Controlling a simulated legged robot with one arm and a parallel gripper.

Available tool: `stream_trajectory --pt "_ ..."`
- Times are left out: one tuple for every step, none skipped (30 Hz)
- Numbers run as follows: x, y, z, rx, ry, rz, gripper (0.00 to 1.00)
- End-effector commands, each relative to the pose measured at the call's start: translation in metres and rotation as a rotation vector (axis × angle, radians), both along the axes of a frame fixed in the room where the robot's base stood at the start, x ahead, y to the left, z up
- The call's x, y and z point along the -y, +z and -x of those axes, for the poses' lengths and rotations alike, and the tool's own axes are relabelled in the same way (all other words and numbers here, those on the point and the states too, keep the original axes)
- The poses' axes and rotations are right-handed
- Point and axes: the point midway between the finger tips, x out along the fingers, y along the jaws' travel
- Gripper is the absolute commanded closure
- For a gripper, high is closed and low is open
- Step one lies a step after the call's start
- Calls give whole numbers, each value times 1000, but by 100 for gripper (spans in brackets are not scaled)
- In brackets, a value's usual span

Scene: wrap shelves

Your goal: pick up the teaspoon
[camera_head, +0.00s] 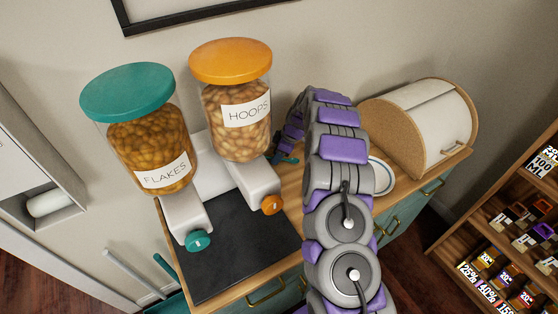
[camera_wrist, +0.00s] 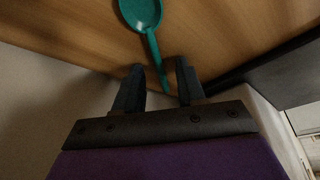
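The teaspoon (camera_wrist: 152,45) is teal and lies on the wooden worktop (camera_wrist: 215,35) in the wrist view, bowl at the top and handle pointing down toward me. My gripper (camera_wrist: 159,74) is open, its two dark fingers on either side of the handle's end, with gaps visible on both sides. Whether the fingers are level with the handle is hard to judge. In the head view my arm hides most of the worktop there; a small teal patch (camera_head: 285,158) shows by the arm's end, and I cannot tell what part it is.
Two dispensers stand left of my arm: flakes (camera_head: 150,135) with a teal lid and hoops (camera_head: 238,105) with an orange lid. A black mat (camera_head: 240,250) lies before them. A plate (camera_head: 384,178) and bread bin (camera_head: 425,125) are right. A shelf unit (camera_head: 500,235) stands far right.

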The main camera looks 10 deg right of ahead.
Motion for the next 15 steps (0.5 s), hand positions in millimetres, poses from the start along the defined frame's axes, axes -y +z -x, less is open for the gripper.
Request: stream_trajectory --pt "-1 -1 0 -2 1 0 59" --pt "-1 -1 0 -2 1 0 59" --pt "-1 -1 0 -2 1 0 61" --pt "-1 -1 0 -3 1 0 64" --pt "-1 -1 0 -3 2 0 67" --pt "-1 -1 0 -3 2 0 71" --pt "-1 -1 0 -3 2 0 74" --pt "-1 -1 0 -3 2 0 77" --pt "-1 -1 0 -3 2 0 80" --pt "-1 -1 0 -3 2 0 83" --pt "-1 -1 0 -3 2 0 86" --pt "0 -1 0 -3 2 1 90" --pt "0 -1 0 -3 2 1 93" --pt "0 -1 0 -3 2 1 96" --pt "0 -1 0 -3 2 1 100"
